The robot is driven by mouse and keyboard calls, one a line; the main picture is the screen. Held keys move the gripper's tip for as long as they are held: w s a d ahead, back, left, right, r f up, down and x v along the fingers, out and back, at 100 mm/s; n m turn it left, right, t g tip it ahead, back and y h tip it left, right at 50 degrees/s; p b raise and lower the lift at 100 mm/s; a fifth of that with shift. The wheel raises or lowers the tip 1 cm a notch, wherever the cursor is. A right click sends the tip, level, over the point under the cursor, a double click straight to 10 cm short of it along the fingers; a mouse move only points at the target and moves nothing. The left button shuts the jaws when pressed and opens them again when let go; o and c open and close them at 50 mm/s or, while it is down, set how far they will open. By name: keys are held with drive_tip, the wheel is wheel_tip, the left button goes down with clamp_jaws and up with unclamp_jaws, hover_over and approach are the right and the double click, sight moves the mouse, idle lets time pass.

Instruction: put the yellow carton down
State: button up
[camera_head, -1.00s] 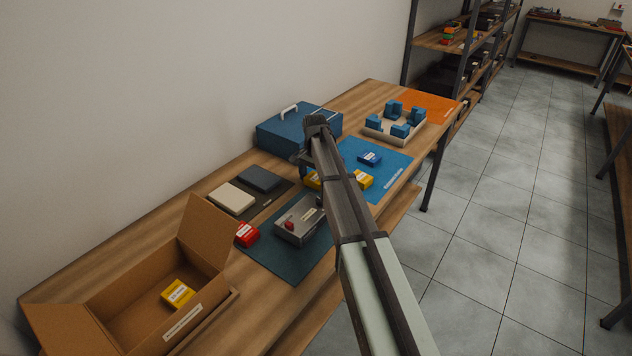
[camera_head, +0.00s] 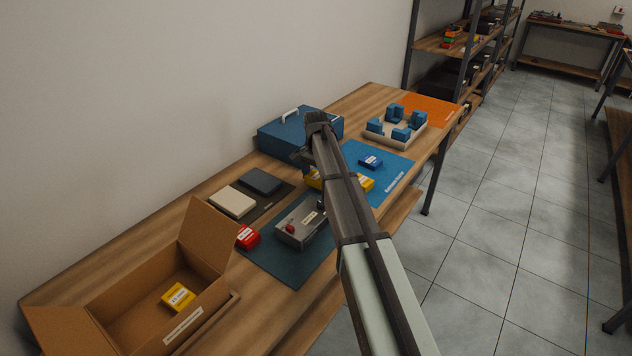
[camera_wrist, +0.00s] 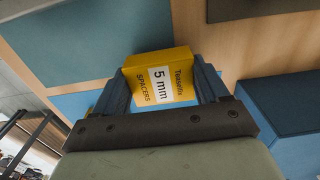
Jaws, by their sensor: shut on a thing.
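The carton sits between both fingers, slightly tilted in the wrist view. In the head view my arm hides most of the gripper; a yellow piece (camera_head: 313,181) shows left of the arm, probably the held carton. Another yellow patch (camera_head: 367,184) shows right of the arm on the blue mat (camera_head: 392,172). I cannot tell whether the held carton touches the table.
A blue toolbox (camera_head: 285,132) stands behind. A small blue carton (camera_head: 370,162) lies on the blue mat. A grey device (camera_head: 301,229), a red carton (camera_head: 247,237) and an open cardboard box (camera_head: 205,240) with a yellow carton (camera_head: 178,297) are nearer. A tray (camera_head: 405,137) holds blue blocks.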

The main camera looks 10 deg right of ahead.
sight(316, 177)
wheel_tip(316, 177, up, 8)
drive_tip(key=shift+f, duration=0.1)
drive_tip(key=s+a+n, duration=0.3)
drive_tip(key=a, duration=1.6)
drive_tip(key=s+a+n, duration=0.2)
drive_tip(key=s+a, duration=0.4)
drive_tip(key=a, duration=0.4)
drive_tip(key=s+a+n, duration=0.1)
drive_tip(key=s+a, duration=0.5)
drive_tip(key=a, duration=0.4)
drive_tip(key=s+a+n, duration=0.2)
drive_tip(key=s+a, duration=0.4)
drive_tip(key=a, duration=0.4)
drive_tip(key=s+a+n, duration=0.4)
drive_tip(key=s+a, duration=0.6)
drive_tip(key=s, duration=0.3)
drive_tip(key=shift+d+f+n, duration=0.1)
drive_tip(key=shift+f+n, duration=0.9)
drive_tip(key=shift+f, duration=0.7)
drive_tip(key=shift+d+f+n, duration=0.15)
drive_tip(key=shift+f+n, duration=0.85)
drive_tip(key=shift+f, duration=0.65)
drive_tip(key=shift+d+f+n, duration=0.1)
drive_tip(key=shift+f+n, duration=0.9)
drive_tip(key=shift+f, duration=0.7)
